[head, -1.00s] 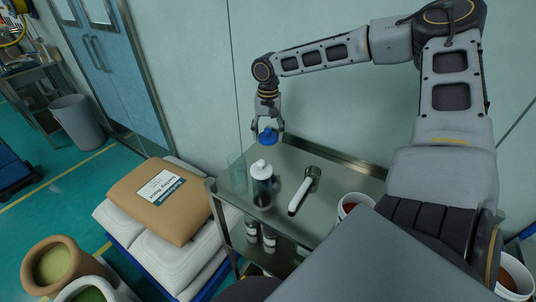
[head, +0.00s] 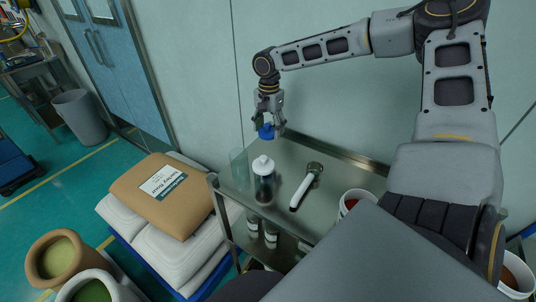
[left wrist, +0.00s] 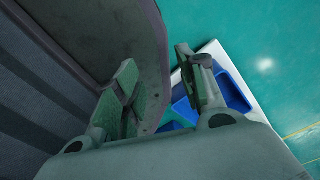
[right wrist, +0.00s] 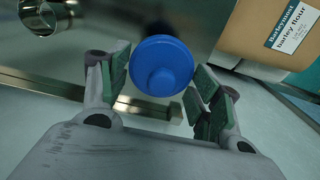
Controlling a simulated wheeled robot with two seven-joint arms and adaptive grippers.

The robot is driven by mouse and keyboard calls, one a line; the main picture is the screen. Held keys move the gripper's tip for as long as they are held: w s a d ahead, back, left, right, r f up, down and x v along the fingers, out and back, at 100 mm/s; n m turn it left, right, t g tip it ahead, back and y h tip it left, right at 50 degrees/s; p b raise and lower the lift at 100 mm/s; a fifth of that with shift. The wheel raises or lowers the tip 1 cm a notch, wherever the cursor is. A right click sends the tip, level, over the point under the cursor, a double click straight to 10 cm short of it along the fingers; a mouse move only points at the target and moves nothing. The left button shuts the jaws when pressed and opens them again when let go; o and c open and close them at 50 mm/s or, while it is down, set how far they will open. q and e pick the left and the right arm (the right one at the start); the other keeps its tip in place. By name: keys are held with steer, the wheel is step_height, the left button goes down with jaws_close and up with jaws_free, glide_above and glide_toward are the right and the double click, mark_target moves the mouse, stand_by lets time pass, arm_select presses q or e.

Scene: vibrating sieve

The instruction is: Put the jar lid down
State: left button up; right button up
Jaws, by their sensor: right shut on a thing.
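The blue jar lid (head: 265,132) is round with a raised knob. It is at the far left corner of the steel cart, and I cannot tell whether it touches the top. My right gripper (head: 268,119) points down and is shut on the lid. In the right wrist view the lid (right wrist: 161,66) sits between the fingertips (right wrist: 160,84), knob towards the camera. A clear, open glass jar (head: 238,170) stands on the cart just nearer than the lid. My left gripper (left wrist: 160,78) is open and empty, low beside my body and away from the cart.
A white-capped bottle (head: 264,170) and a scoop with a white handle (head: 303,191) are on the cart top (head: 290,160). Flour sacks (head: 163,190) are stacked left of the cart. The wall is close behind.

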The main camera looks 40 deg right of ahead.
arm_select(q)
steer(key=shift+a, duration=0.1)
arm_select(e)
steer(key=shift+f, duration=0.55)
step_height(320, 180, down, 4)
steer(key=shift+r, duration=0.1)
steer(key=shift+f, duration=0.7)
arm_select(q)
steer(key=shift+d+r, duration=0.25)
steer(key=shift+d, duration=0.1)
steer(key=shift+a, duration=0.1)
